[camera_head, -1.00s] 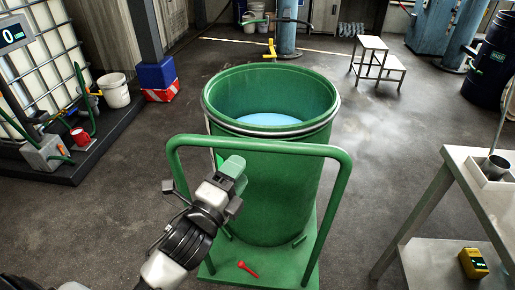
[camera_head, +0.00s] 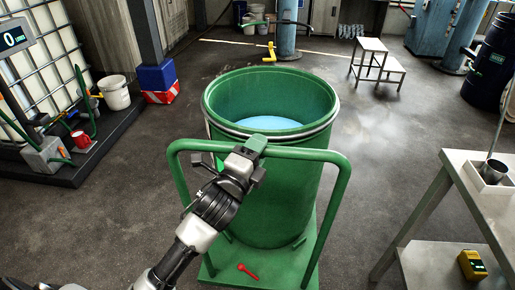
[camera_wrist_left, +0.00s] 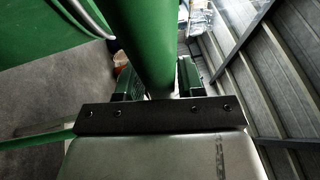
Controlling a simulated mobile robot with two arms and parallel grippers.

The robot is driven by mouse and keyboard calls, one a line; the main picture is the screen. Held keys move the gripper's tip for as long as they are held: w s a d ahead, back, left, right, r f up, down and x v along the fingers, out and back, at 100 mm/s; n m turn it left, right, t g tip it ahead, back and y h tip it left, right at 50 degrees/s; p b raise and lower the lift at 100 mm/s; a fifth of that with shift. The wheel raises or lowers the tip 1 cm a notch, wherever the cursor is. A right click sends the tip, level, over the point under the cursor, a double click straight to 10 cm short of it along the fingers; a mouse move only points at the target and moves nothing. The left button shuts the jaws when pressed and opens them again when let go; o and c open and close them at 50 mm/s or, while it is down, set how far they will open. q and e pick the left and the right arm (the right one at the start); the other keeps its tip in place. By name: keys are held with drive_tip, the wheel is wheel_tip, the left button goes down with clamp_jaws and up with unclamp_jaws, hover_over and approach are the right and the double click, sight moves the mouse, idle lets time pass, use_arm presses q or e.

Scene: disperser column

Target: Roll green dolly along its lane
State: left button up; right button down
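The green dolly (camera_head: 252,275) stands on the floor ahead, with a tubular push handle (camera_head: 345,185) facing me. It carries a tall, open green drum (camera_head: 275,205) with pale blue liquid inside. My left gripper (camera_head: 253,148) is at the top bar of the handle, left of its middle. In the left wrist view, the green handle bar (camera_wrist_left: 145,40) passes between the two fingers (camera_wrist_left: 160,80). I cannot tell whether both fingers press on it. My right gripper is not in view.
A red pin-like object (camera_head: 247,271) lies on the dolly's deck. A metal table (camera_head: 480,170) stands close on the right. A caged tank on a dark platform (camera_head: 75,168) is at the left. Dark floor is clear around the dolly.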

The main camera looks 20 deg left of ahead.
use_arm(q)
clamp_jaws()
drive_tip(key=shift+s, duration=0.1)
drive_tip(key=shift+s+d+f+p, duration=0.2)
drive_tip(key=shift+s+d+p, duration=0.05)
drive_tip(key=shift+s+p, duration=0.2)
drive_tip(key=shift+s+d+r, duration=0.1)
drive_tip(key=shift+s, duration=0.7)
drive_tip(key=shift+c, duration=0.3)
unclamp_jaws()
drive_tip(key=o, duration=0.4)
drive_tip(key=shift+w, duration=0.1)
drive_tip(key=shift+o, duration=0.2)
drive_tip(key=shift+r, duration=0.1)
